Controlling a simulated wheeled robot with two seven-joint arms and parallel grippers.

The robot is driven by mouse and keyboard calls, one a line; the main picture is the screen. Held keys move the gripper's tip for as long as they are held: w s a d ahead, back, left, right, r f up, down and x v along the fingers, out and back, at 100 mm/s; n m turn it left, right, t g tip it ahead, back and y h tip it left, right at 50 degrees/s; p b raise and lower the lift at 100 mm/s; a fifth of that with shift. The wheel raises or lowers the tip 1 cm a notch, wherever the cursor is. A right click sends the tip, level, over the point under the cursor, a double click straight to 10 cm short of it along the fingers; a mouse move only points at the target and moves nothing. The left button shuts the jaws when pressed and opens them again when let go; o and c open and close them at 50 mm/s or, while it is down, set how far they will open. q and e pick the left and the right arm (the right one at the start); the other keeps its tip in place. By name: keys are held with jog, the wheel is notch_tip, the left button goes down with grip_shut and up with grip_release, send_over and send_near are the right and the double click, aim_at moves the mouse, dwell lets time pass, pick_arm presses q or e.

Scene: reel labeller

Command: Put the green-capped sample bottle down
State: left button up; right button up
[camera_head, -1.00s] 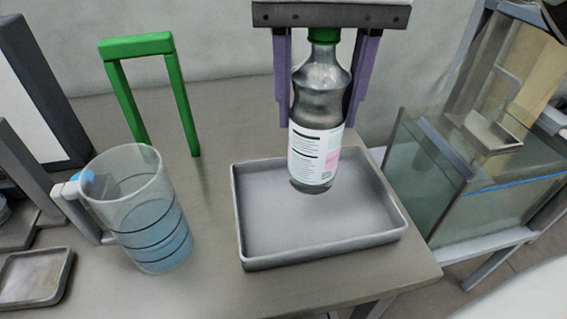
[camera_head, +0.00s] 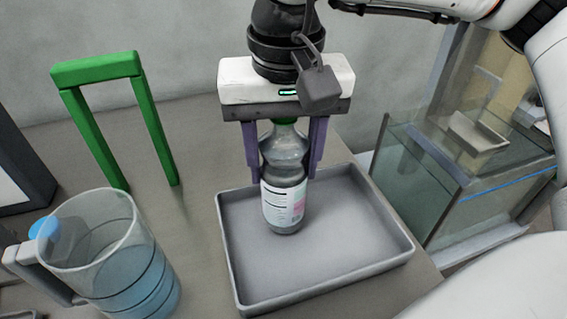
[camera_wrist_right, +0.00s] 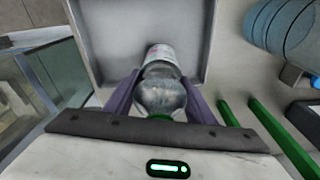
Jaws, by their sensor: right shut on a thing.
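The green-capped sample bottle (camera_head: 285,190) is clear with a white and pink label, and stands upright over the left part of the grey tray (camera_head: 330,262) in the head view. My right gripper (camera_head: 284,172) is shut on it from above, with purple fingers on both sides. Its base appears at the tray floor; I cannot tell if it touches. In the right wrist view the bottle (camera_wrist_right: 160,85) is between the fingers, with the tray (camera_wrist_right: 115,40) beyond. The gripper body hides most of the green cap. My left gripper is not in view.
A clear jug with blue liquid (camera_head: 125,270) stands left of the tray. A green arch-shaped frame (camera_head: 98,70) stands behind it. A glass-walled tank (camera_head: 450,180) is at the right, past the table edge. The tray's right part is empty.

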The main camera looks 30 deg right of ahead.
jog(key=shift+f, duration=0.35)
jog(key=o, duration=1.6)
jog(key=r, duration=0.4)
jog(key=s+r+p, duration=0.1)
jog(key=r, duration=0.7)
jog(key=shift+s+a, duration=0.15)
jog(key=shift+a, duration=0.15)
